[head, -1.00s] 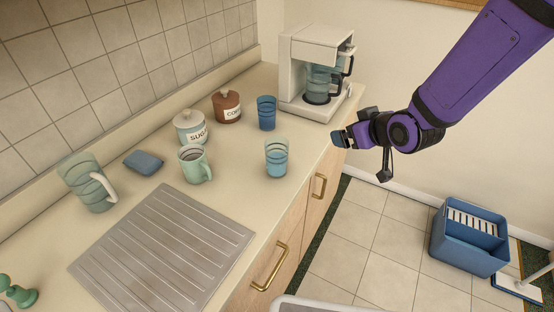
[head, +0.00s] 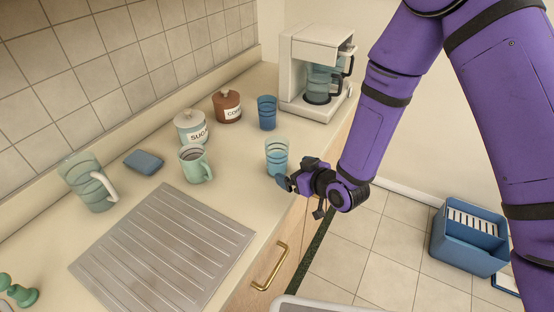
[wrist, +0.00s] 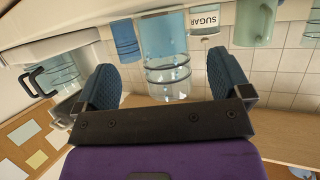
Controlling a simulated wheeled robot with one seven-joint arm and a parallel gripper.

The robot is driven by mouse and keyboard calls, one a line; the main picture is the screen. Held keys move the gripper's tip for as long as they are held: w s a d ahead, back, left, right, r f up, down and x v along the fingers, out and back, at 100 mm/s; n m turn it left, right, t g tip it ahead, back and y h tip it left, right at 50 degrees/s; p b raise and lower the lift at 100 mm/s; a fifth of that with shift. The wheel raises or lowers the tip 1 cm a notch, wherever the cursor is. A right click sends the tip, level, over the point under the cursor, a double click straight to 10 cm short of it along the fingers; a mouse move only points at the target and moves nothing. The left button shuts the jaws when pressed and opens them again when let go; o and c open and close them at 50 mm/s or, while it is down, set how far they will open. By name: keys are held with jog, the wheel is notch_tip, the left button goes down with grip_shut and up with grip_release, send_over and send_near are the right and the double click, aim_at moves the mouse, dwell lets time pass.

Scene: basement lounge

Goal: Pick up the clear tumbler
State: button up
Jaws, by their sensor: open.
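The clear tumbler (head: 277,152), with a blue lower part and dark bands, stands upright on the counter near its front edge. It also shows in the wrist view (wrist: 166,55), upside down, ahead of my gripper and between the two fingers in the picture. My gripper (head: 284,183) is beside the tumbler at its lower right in the head view. In the wrist view my gripper (wrist: 160,85) is open, with one blue-padded finger on each side and nothing held. I cannot tell whether a finger touches the tumbler.
A darker blue tumbler (head: 267,112) stands behind. A green mug (head: 195,165), sugar jar (head: 190,127), brown jar (head: 227,106) and coffee maker (head: 317,70) are nearby.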

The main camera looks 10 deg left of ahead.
aim_at(284, 167)
jog(key=shift+x, duration=3.25)
jog(key=shift+s, duration=0.1)
jog(key=shift+r, duration=0.1)
jog(key=shift+c, duration=0.4)
jog(key=shift+a, duration=0.1)
jog(key=c, duration=1.1)
